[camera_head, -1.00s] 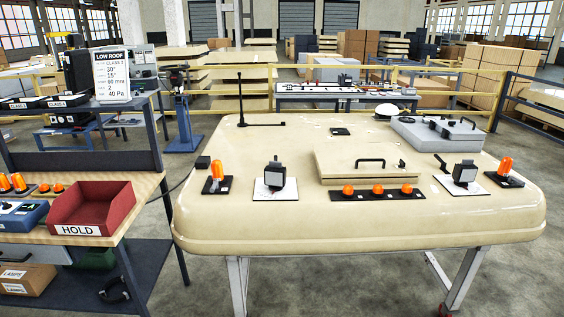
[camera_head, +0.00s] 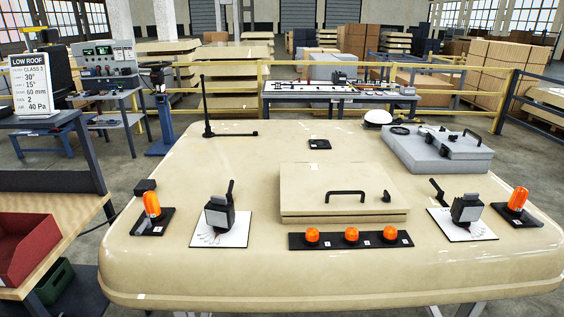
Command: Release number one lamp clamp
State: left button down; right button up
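A cream cab roof (camera_head: 240,270) lies on a trolley, most of which is hidden. A black lamp (camera_head: 219,214) with a black upright lever (camera_head: 230,188) stands on a white marked plate (camera_head: 232,238) at the roof's front left. A similar lamp (camera_head: 466,209) with a tilted black lever (camera_head: 437,189) stands on a white plate (camera_head: 485,230) at the front right. I cannot read a number on either. Orange beacons stand outside them at the left (camera_head: 152,204) and right (camera_head: 517,199). Neither gripper is in view.
A cream hatch (camera_head: 300,187) with a black handle and a strip of orange lamps (camera_head: 351,235) lie between the two lamps. A grey unit (camera_head: 430,150) sits at the back right. A bench with a red bin (camera_head: 25,245) is at left, with floor between bench and roof.

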aim_at(228, 196)
jog(key=i+l, duration=0.25)
jog(key=i+l+z, duration=0.15)
jog(key=i, duration=0.35)
jog(key=i+l, duration=0.25)
jog(key=i+l+z, duration=0.05)
jog(key=i, duration=0.05)
